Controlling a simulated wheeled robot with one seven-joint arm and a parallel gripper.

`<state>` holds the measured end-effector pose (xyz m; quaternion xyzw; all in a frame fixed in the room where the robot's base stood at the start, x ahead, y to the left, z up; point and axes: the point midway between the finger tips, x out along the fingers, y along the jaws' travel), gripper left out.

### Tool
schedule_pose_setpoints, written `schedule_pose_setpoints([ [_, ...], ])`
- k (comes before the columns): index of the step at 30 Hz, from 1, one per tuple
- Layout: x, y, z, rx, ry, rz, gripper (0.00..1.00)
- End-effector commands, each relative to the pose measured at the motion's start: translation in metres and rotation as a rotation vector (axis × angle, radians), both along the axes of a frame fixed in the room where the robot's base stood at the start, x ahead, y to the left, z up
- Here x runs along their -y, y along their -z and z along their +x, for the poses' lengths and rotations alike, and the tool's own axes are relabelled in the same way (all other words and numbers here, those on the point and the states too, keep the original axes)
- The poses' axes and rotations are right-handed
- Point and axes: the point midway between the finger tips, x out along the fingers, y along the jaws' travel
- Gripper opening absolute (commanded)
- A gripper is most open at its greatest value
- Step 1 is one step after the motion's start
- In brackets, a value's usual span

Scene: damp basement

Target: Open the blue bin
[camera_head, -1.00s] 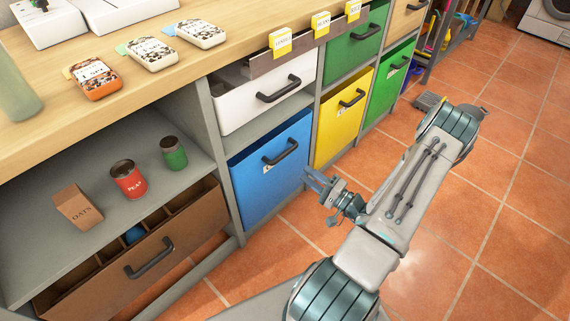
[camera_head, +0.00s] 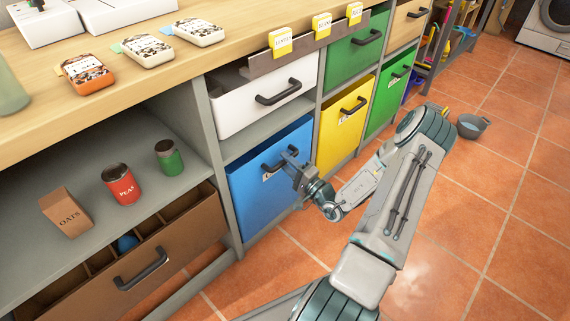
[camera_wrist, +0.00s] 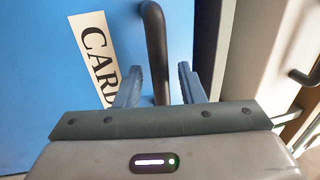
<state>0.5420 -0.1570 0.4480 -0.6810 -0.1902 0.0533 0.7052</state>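The blue bin (camera_head: 248,197) is in the lower part of the cabinet, below the white drawer, with its front flush and shut. It has a dark bar handle (camera_wrist: 155,45) and a white label (camera_wrist: 93,50) reading "CARD", partly cut off. My gripper (camera_head: 289,160) is at the handle, in front of the bin. In the wrist view my gripper (camera_wrist: 158,90) is open, with its two fingers on either side of the handle bar and gaps to both.
A yellow bin (camera_head: 338,130) and a green bin (camera_head: 389,97) stand to the right. The white drawer (camera_head: 262,100) above is slightly open. A brown drawer (camera_head: 178,242) juts out at left. Tiled floor (camera_head: 505,200) is clear at right.

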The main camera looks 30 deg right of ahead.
Motion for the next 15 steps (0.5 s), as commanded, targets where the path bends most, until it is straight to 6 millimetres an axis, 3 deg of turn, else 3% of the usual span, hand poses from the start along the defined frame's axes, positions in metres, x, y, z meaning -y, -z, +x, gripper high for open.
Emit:
schedule_pose_setpoints([
  [12,-0.0030,-0.0021,0.0081,-0.001,0.000,0.000,0.36],
  [15,-0.0031,-0.0020,0.0080,-0.001,-0.001,-0.001,0.08],
])
